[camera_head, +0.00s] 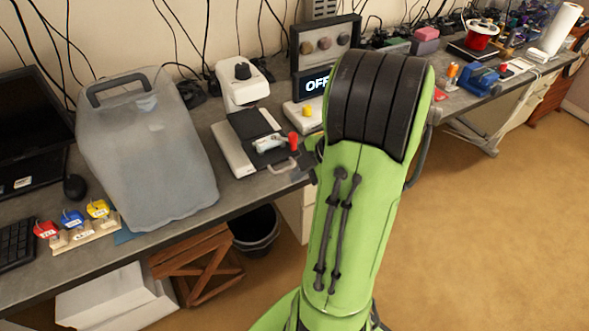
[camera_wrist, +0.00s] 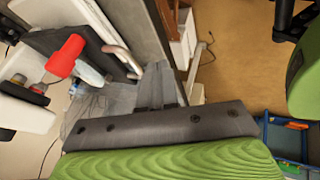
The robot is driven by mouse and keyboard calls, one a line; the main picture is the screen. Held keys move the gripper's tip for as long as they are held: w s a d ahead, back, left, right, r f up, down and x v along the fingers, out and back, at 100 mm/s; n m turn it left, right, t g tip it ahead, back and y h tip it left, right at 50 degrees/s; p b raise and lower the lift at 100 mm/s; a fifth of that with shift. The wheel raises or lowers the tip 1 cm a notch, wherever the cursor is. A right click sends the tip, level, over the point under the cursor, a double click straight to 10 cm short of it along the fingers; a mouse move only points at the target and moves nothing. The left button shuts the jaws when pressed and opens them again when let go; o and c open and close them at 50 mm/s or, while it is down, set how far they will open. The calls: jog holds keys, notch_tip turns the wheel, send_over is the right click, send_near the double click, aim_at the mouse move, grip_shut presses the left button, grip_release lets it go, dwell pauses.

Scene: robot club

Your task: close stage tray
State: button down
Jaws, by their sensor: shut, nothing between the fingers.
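The stage tray (camera_head: 238,150) sits at the front of a white device with a dark round knob (camera_head: 242,70). It appears slid out toward the bench's front edge. A curved grey handle (camera_head: 280,168) is on its front, and a red-tipped lever (camera_head: 293,142) stands beside it. In the wrist view the handle (camera_wrist: 122,60) lies just left of my gripper's fingertips, with the red tip (camera_wrist: 66,55) farther left. My gripper (camera_wrist: 155,75) is shut and empty, close to the handle; I cannot tell whether they touch. In the head view my arm hides most of the gripper.
A large translucent grey container (camera_head: 150,150) stands left of the device. A panel reading OFF (camera_head: 316,84) and a yellow button (camera_head: 307,111) are behind the arm. Below the bench are a wooden crate (camera_head: 197,265) and a black bin (camera_head: 256,230). Floor at right is clear.

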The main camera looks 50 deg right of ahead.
aim_at(273, 138)
jog(key=shift+w+d+f, duration=0.1)
jog(key=shift+w+d, duration=0.05)
jog(key=shift+w, duration=0.4)
jog(key=shift+w+d+f, duration=0.1)
jog(key=shift+w+d, duration=0.05)
jog(key=shift+w, duration=0.4)
jog(key=w+d, duration=0.1)
jog(key=w, duration=0.2)
jog(key=w+d, duration=0.1)
jog(key=w, duration=0.3)
jog(key=w+d, duration=0.1)
jog(key=w, duration=0.3)
jog(key=shift+w+d+b, duration=0.15)
jog(key=shift+b, duration=0.2)
jog(key=shift+r, duration=0.15)
